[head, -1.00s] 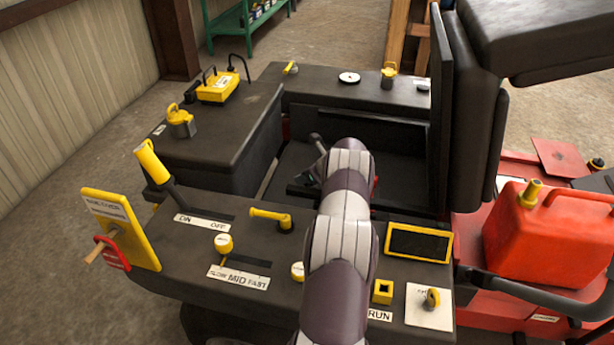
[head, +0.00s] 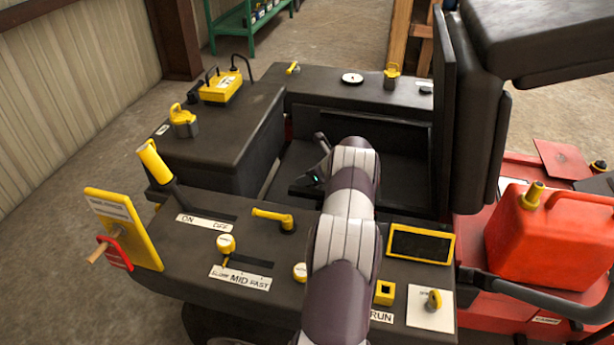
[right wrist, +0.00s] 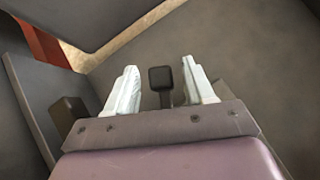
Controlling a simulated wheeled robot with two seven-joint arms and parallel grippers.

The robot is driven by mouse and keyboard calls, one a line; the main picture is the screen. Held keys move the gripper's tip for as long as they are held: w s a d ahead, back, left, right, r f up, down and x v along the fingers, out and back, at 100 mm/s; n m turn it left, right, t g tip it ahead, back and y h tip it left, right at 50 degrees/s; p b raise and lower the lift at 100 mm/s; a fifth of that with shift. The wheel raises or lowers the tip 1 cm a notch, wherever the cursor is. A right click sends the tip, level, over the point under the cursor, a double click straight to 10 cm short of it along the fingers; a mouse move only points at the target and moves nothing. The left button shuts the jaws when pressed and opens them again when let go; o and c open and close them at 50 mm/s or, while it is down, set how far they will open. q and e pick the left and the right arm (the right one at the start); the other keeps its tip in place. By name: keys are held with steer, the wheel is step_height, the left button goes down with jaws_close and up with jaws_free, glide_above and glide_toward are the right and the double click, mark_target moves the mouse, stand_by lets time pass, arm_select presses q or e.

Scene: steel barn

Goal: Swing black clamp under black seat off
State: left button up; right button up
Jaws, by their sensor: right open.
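In the right wrist view, a black post with a square head (right wrist: 161,78), which looks like the clamp, stands between the two pale fingers of my right gripper (right wrist: 161,68). The fingers are open, one on each side of it, with a gap visible on both sides. In the head view, my right arm reaches into the dark well beside the upright black panel, and its forearm hides most of the gripper and the clamp. The black seat cushion (head: 555,40) is at the upper right, over the tall black pad. My left gripper is not in view.
The control deck (head: 190,260) in front carries yellow levers, knobs and a yellow-framed screen (head: 420,244). A red fuel can (head: 550,235) stands at the right. A dark block (right wrist: 68,115) is left of the gripper in the wrist view.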

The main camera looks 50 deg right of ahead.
steer(key=p+v, duration=0.2)
steer(key=v, duration=0.9)
steer(key=shift+s+r, duration=0.15)
steer(key=shift+r, duration=0.05)
